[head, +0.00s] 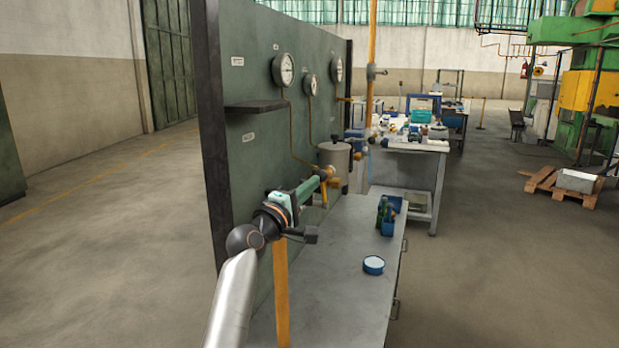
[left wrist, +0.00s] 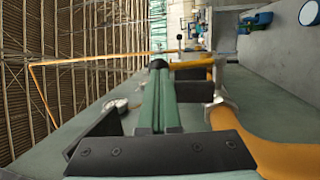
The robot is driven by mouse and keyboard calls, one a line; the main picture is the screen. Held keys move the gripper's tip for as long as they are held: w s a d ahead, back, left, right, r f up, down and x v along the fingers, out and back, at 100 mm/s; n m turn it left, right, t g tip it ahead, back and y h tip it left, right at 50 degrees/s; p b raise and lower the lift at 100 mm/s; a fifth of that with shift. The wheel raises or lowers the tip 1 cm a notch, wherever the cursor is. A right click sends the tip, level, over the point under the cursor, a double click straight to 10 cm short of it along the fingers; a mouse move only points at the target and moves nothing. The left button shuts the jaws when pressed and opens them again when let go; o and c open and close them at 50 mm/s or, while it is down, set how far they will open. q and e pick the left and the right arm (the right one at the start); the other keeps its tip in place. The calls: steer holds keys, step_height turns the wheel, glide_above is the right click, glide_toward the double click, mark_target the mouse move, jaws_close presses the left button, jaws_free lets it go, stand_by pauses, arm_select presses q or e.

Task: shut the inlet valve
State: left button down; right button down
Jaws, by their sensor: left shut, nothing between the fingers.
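My left gripper (head: 320,180) reaches along the front of the green panel (head: 240,170). Its green fingers are shut together, with nothing visible between them. In the left wrist view the closed fingers (left wrist: 158,75) point away from the camera, left of a yellow pipe (left wrist: 285,155) with a grey flange (left wrist: 222,98). In the head view a yellow pipe (head: 282,295) rises behind the gripper, which hides its top. A short orange pipe piece (head: 325,192) shows close by the fingertips; contact cannot be told. I cannot make out the inlet valve's handle clearly. My right gripper is not in view.
Gauges (head: 284,70) and a dark shelf (head: 256,106) are on the panel. A grey lidded pot (head: 335,164) stands beyond the fingertips. The grey bench (head: 340,270) below holds a blue round tin (head: 373,265) and a blue holder (head: 388,228); its front is mostly clear.

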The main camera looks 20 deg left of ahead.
mark_target(316, 174)
arm_select(q)
steer(key=shift+w+r+p, duration=0.85)
steer(key=shift+w+p, duration=0.1)
steer(key=shift+p, duration=0.1)
steer(key=shift+w+r, duration=0.45)
steer(key=shift+w, duration=0.35)
steer(key=shift+r, duration=0.15)
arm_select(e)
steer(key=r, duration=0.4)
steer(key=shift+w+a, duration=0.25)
arm_select(q)
steer(key=shift+r, duration=0.25)
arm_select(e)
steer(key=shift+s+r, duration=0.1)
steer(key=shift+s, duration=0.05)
